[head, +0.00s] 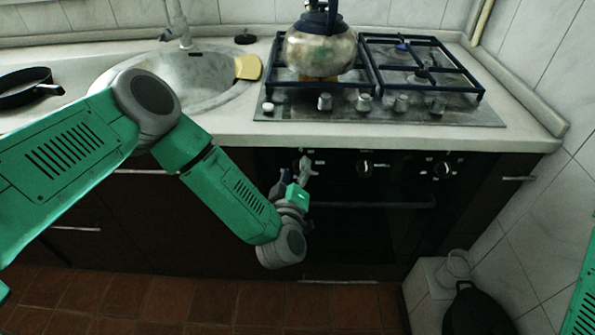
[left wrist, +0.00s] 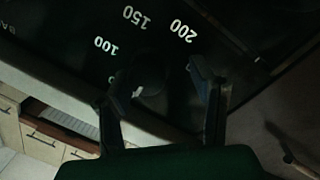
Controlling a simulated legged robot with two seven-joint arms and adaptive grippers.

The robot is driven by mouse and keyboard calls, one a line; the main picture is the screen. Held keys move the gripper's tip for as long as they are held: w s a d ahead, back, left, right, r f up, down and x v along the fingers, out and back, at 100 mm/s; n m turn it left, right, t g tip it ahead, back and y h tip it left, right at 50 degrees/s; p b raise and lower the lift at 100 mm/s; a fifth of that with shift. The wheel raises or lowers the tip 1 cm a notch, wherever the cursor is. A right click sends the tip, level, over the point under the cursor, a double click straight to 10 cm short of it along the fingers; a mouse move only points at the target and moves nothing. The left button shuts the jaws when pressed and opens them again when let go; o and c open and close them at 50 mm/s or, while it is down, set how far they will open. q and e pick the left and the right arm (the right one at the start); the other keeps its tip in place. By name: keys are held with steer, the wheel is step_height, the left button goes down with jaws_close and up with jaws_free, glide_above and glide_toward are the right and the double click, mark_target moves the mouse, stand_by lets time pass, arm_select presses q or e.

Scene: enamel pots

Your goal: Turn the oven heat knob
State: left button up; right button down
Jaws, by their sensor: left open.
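The oven's dark heat knob (left wrist: 150,72) shows dimly in the left wrist view, with a small pale mark and the numbers 100, 150 and 200 printed around it. My left gripper (left wrist: 152,88) is open, with one finger to each side of the knob in that view. I cannot tell whether a finger touches it. In the head view my left gripper (head: 304,168) is at the left part of the oven's control panel (head: 405,166) and hides the knob there. My right gripper is out of view.
Two more oven knobs, a middle one (head: 365,168) and a right one (head: 443,170), sit on the panel. The oven handle (head: 375,205) runs below. The hob (head: 470,112) above carries a kettle (head: 320,52). A black pot (head: 475,310) stands low at right.

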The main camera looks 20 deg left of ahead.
arm_select(q)
steer(key=shift+d, duration=0.35)
steer(key=c, duration=1.1)
steer(key=shift+s+d, duration=0.1)
steer(key=shift+d, duration=0.4)
steer(key=shift+a, duration=0.35)
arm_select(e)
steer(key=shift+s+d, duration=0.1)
arm_select(q)
steer(key=shift+d, duration=0.1)
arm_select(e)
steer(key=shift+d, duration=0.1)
